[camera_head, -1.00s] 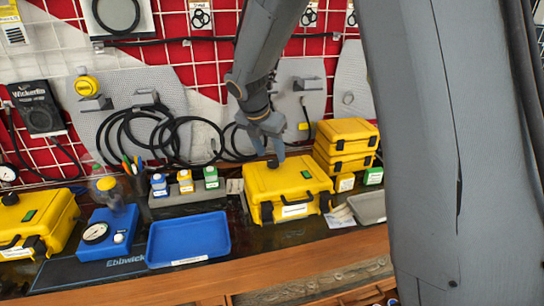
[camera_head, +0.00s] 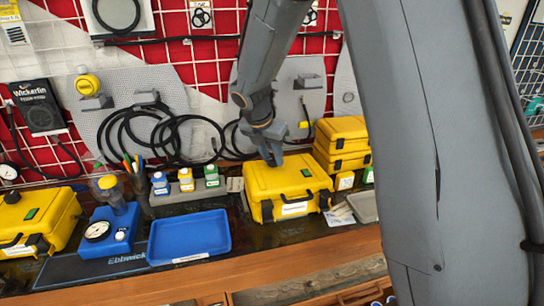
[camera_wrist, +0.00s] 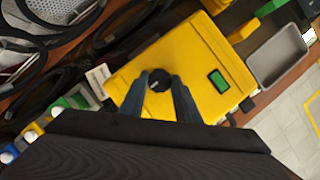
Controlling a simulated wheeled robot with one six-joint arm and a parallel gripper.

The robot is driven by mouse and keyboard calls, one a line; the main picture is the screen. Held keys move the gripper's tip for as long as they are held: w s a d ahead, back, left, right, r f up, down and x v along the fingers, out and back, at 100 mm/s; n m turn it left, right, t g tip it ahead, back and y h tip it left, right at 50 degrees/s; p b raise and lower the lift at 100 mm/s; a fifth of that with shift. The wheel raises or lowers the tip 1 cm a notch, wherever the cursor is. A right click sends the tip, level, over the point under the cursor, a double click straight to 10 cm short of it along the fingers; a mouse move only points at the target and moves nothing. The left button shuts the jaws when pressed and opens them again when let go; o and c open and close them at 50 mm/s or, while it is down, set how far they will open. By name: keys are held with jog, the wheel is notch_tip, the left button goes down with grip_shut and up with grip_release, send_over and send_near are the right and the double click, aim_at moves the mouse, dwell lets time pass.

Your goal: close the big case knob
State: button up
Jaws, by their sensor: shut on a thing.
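The big yellow case (camera_head: 318,184) stands on the bench with its lid down and a black handle and white label on its front. Its round black knob (camera_wrist: 159,85) sits on the lid, with a pale mark on it. My gripper (camera_head: 273,161) reaches down onto the lid from above. In the wrist view its two fingers (camera_wrist: 160,79) are on either side of the knob and shut on it. In the head view the fingers mostly hide the knob. A green display (camera_wrist: 218,81) is on the lid to the right of the knob.
A blue tray (camera_head: 190,257) and a blue gauge box (camera_head: 125,222) stand left of the case. Small bottles on a grey holder (camera_head: 186,193) are behind the tray. Stacked yellow cases (camera_head: 343,131) stand close at the right. Black hoses (camera_head: 128,137) hang behind.

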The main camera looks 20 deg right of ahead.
jog(key=m, duration=0.2)
jog(key=m+g+h, duration=0.1)
jog(key=m, duration=0.1)
jog(key=shift+w+a, duration=0.15)
jog(key=shift+w, duration=0.05)
jog(key=m+g, duration=0.1)
jog(key=m, duration=0.1)
jog(key=m+g, duration=0.1)
jog(key=m, duration=0.1)
jog(key=shift+w+h+p, duration=0.2)
jog(key=shift+h+p, duration=0.15)
jog(key=shift+h, duration=0.05)
jog(key=m+g, duration=0.1)
jog(key=m, duration=0.2)
jog(key=m+g, duration=0.1)
jog(key=m, duration=0.1)
jog(key=shift+w+m+g+b, duration=0.2)
jog(key=shift+m+g+b, duration=0.1)
jog(key=shift+m+g, duration=0.1)
jog(key=shift+w+m+g+y+b, duration=0.1)
jog(key=shift+m+g+y+b, duration=0.5)
jog(key=shift+m, duration=1.3)
jog(key=o, duration=1)
